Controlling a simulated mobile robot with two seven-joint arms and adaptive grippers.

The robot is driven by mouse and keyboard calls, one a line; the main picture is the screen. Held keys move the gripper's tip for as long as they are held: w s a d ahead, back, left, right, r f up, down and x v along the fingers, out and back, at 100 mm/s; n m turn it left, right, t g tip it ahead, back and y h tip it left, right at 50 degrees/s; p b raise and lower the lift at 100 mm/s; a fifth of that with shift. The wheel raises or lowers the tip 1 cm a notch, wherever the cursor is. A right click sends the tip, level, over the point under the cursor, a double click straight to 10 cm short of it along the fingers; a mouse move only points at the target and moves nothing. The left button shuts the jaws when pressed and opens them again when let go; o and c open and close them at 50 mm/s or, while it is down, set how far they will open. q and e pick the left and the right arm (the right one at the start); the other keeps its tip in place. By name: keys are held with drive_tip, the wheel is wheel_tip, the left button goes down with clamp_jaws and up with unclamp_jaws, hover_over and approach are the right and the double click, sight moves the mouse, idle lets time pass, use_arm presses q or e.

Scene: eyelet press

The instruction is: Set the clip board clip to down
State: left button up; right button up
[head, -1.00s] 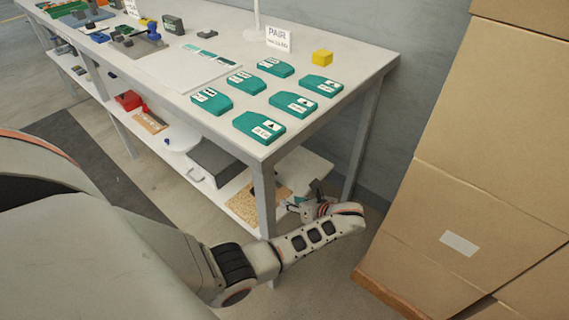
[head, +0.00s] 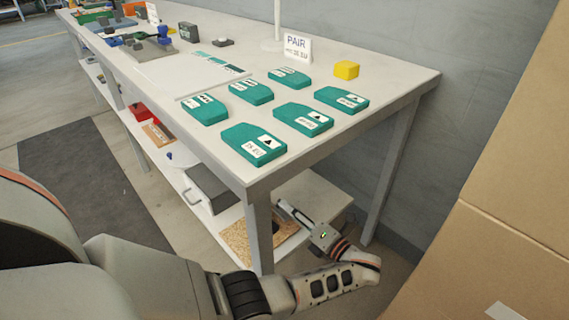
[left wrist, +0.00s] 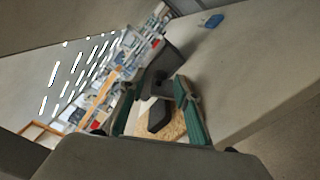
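A speckled tan board (head: 236,240), which looks like the clip board, lies on the lower shelf at the near end of the bench. A dark part on it, probably its clip (head: 277,227), is partly hidden by the table leg and my gripper. In the left wrist view the tan board (left wrist: 176,127) and a dark lever-like piece (left wrist: 160,116) show between my fingers. I cannot tell whether the clip is up or down. My left gripper (head: 287,207) is beside the shelf end, open and empty, its green fingers (left wrist: 157,82) apart. My right gripper is not in view.
The bench top (head: 200,135) above the shelf carries several teal blocks (head: 250,144), a yellow cube (head: 346,70) and a PAIR sign (head: 297,47). A grey drawer box (head: 210,188) stands left of the board. The table leg (head: 259,232) and cardboard boxes (head: 500,225) flank my arm.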

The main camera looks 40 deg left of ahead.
use_arm(q)
drive_tip(key=shift+w+a, duration=0.1)
drive_tip(key=shift+a, duration=1.3)
clamp_jaws()
drive_tip(key=shift+f, duration=0.1)
